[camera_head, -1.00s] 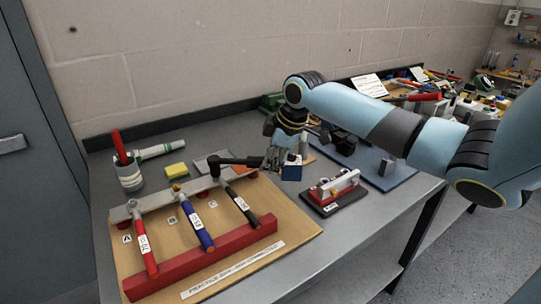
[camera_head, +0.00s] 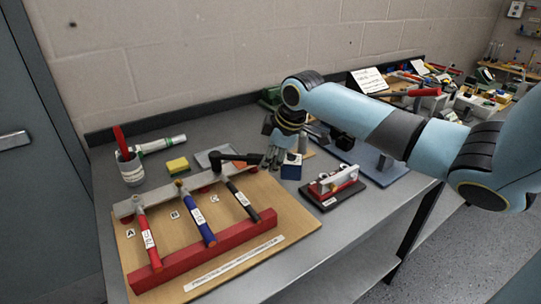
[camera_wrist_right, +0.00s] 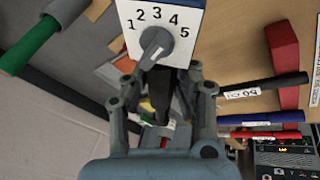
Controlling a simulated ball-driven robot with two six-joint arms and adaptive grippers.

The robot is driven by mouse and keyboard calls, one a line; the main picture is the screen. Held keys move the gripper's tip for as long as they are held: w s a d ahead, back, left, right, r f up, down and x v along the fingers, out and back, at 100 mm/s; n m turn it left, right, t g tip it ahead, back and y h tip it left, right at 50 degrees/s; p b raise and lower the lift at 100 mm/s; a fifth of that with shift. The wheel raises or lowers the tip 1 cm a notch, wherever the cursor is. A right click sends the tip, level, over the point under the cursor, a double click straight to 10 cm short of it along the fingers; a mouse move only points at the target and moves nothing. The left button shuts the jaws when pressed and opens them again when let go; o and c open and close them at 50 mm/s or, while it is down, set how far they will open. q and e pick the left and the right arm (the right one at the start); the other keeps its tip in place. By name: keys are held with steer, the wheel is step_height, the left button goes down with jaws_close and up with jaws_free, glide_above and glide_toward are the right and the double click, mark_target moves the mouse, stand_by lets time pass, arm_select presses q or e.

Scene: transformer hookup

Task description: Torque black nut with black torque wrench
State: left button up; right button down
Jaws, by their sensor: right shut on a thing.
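My right gripper (camera_head: 268,160) is shut on one end of a short black tool, which I take for the black torque wrench (camera_head: 236,158). The wrench lies nearly level, pointing left, with its thicker end over the grey bar near the upper end of the black-handled rod (camera_head: 243,203). I cannot tell whether it touches a nut there; the black nut is hidden or too small to make out. In the right wrist view the gripper (camera_wrist_right: 167,75) has a dark piece between its fingers. My left gripper is not in view.
A blue-and-white box with a numbered dial (camera_wrist_right: 160,22) stands close beside the gripper; it also shows in the head view (camera_head: 291,167). Red (camera_head: 147,240) and blue (camera_head: 196,215) rods lie on the wooden board (camera_head: 285,215).

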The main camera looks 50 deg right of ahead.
steer(key=shift+s+a+r+m+h+p, duration=0.15)
steer(key=shift+s+a+m+p, duration=0.2)
steer(key=shift+p, duration=0.35)
steer(key=shift+s+a+f+m+h+p, duration=0.15)
steer(key=shift+a+m+p, duration=0.2)
steer(key=shift+a+p, duration=0.25)
steer(key=shift+s+a+r+m+h+p, duration=0.2)
steer(key=shift+a+m+p, duration=0.3)
steer(key=shift+p, duration=0.35)
steer(key=shift+s+a+f+m+h+p, duration=0.1)
steer(key=shift+s+a+m+p, duration=0.15)
steer(key=shift+a+m+p, duration=0.4)
steer(key=shift+d, duration=0.15)
steer(key=shift+w+d+n, duration=0.25)
steer(key=shift+d+n, duration=0.3)
steer(key=shift+n, duration=0.05)
steer(key=shift+w+d+n, duration=0.2)
steer(key=shift+d+n, duration=0.35)
